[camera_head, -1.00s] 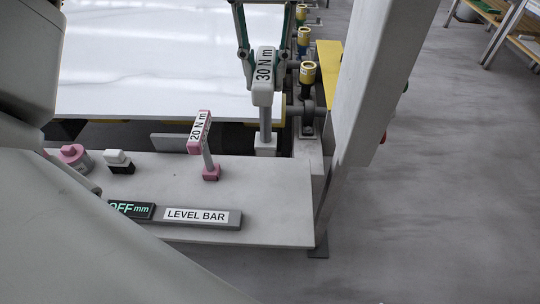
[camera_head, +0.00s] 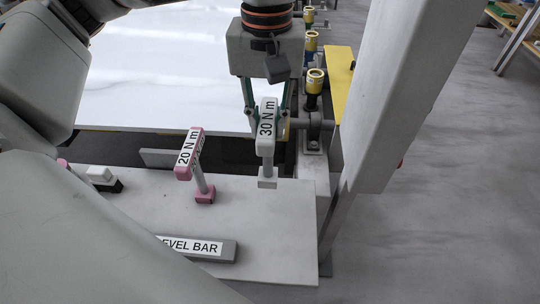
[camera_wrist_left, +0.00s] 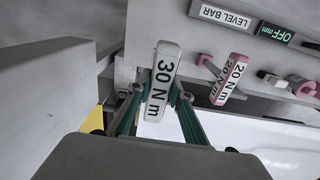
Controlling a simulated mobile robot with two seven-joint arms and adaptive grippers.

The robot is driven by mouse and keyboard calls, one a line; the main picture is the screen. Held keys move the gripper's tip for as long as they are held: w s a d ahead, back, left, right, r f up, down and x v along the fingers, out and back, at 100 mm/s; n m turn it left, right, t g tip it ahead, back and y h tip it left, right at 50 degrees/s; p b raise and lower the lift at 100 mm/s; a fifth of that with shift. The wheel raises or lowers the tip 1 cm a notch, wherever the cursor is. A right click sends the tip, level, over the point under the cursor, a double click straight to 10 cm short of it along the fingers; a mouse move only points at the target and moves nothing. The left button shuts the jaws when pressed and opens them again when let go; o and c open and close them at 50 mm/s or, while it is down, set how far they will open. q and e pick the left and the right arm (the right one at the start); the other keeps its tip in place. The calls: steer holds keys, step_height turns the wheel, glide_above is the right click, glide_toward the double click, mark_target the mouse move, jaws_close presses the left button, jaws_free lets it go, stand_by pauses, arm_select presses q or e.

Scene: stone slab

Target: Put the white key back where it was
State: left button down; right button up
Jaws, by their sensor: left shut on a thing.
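The white key (camera_head: 266,130), labelled 30 N m, has a block head, a grey stem and a white foot. My left gripper (camera_head: 266,112) is shut on its head from behind, one green finger on each side. In the left wrist view the white key (camera_wrist_left: 163,80) sits between the fingertips. The key is near upright, its foot overlapping the far right part of the grey board (camera_head: 270,225); I cannot tell whether the foot touches the board. My right gripper is not in view.
A pink key (camera_head: 188,155), labelled 20 N m, stands on the board just left of the white key. A level bar (camera_head: 200,249) lies at the front. Yellow-topped fittings (camera_head: 316,80) line the slab's right side. A grey post (camera_head: 385,100) rises at right.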

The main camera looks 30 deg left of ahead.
arm_select(q)
glide_toward(268, 175)
steer(key=f, duration=0.3)
steer(key=f+b, duration=0.1)
steer(key=shift+w+a+f, duration=0.2)
steer(key=shift+w, duration=0.2)
steer(key=shift+r, duration=0.1)
steer(key=c, duration=1.8)
jaws_free()
